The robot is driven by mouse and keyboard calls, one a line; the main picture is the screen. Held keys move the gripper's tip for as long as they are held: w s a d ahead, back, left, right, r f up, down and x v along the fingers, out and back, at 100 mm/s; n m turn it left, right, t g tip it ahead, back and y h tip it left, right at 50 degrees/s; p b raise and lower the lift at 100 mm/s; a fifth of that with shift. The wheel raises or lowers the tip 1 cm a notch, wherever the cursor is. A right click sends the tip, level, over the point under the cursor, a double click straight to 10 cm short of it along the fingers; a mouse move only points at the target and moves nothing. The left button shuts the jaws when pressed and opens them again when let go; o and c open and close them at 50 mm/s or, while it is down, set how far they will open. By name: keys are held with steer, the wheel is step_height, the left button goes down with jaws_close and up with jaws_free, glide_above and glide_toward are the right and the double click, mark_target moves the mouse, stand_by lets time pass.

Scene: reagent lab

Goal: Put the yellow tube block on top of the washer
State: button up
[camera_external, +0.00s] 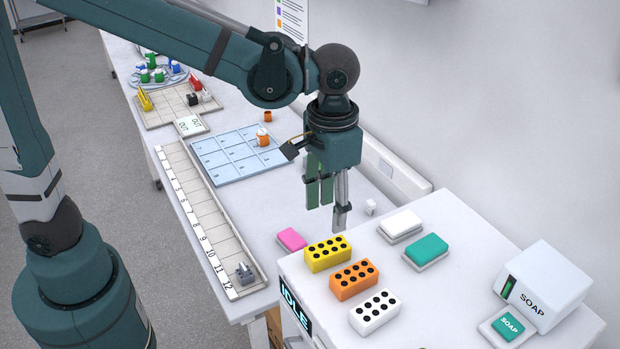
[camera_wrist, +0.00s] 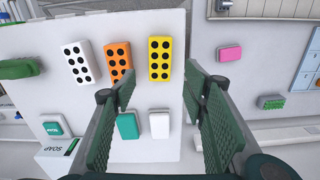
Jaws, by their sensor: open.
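The yellow tube block (camera_external: 327,253), with black holes in its top, sits at the near-left edge of the white box with an "IDLE" display (camera_external: 296,306), which looks like the washer. In the wrist view the yellow tube block (camera_wrist: 160,58) lies on the white top (camera_wrist: 150,20), close to its right edge. My gripper (camera_external: 328,208) is open and empty, above and behind the blocks in the external view. In the wrist view its fingers (camera_wrist: 160,88) are spread, with the yellow block beyond them.
Orange (camera_external: 354,279) and white (camera_external: 375,312) tube blocks stand beside the yellow one. White (camera_external: 400,226) and teal (camera_external: 426,250) pads and a soap box (camera_external: 542,285) are also on top. A pink block (camera_external: 292,239) lies on the bench beside the box, near a numbered rack (camera_external: 205,220).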

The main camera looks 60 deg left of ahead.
steer(key=shift+a, duration=0.1)
stand_by(0.3)
steer(key=s+a+r+t, duration=0.1)
steer(key=s+a+t, duration=0.2)
steer(key=a, duration=1.1)
steer(key=s+a+r+t, duration=0.1)
steer(key=s+a+t, duration=0.3)
steer(key=s+a, duration=0.6)
steer(key=a, duration=0.3)
steer(key=shift+a+n, duration=0.4)
